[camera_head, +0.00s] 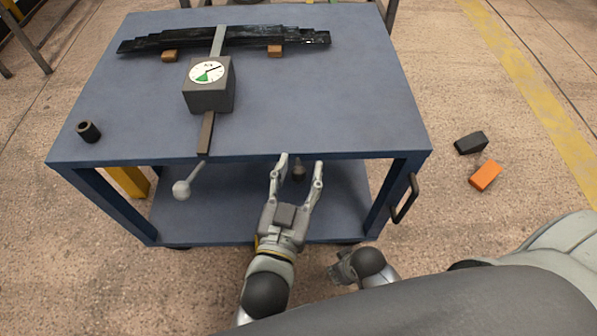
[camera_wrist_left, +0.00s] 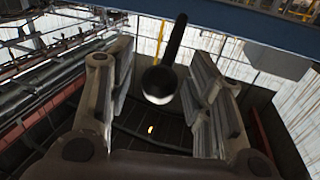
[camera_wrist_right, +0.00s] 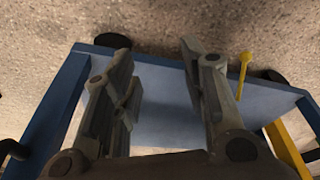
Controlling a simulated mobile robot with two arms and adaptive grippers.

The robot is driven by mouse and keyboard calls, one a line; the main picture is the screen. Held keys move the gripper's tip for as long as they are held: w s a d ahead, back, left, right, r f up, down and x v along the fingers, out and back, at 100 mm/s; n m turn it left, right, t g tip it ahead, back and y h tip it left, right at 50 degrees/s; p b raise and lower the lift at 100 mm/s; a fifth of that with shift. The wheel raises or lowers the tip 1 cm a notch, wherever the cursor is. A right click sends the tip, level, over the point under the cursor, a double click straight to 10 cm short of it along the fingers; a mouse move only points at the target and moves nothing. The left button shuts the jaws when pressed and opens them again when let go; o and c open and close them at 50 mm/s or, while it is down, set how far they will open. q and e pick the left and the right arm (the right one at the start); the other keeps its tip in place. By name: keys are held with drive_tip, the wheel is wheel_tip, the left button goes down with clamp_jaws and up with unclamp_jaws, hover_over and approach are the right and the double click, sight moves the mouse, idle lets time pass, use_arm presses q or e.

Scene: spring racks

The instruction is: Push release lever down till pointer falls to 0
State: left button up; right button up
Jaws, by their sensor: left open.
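A dark gauge box (camera_head: 208,96) stands on the blue table, with a white dial (camera_head: 206,73) that has a green sector. Its thin pointer leans up and right; the numbers are too small to read. My left gripper (camera_head: 303,164) is open at the table's front edge. A dark ball-ended lever (camera_head: 299,173) shows between its fingers, and again in the left wrist view (camera_wrist_left: 160,85); contact cannot be told. A pale ball-ended lever (camera_head: 182,188) hangs at the front left. My right gripper (camera_wrist_right: 160,60) is open and empty, low in front of the table.
A black cylinder (camera_head: 88,131) stands at the left. A black handle (camera_head: 405,198) juts out at the right. A black box and orange box (camera_head: 485,176) lie on the floor.

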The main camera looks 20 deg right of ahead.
use_arm(q)
clamp_jaws()
idle(0.3)
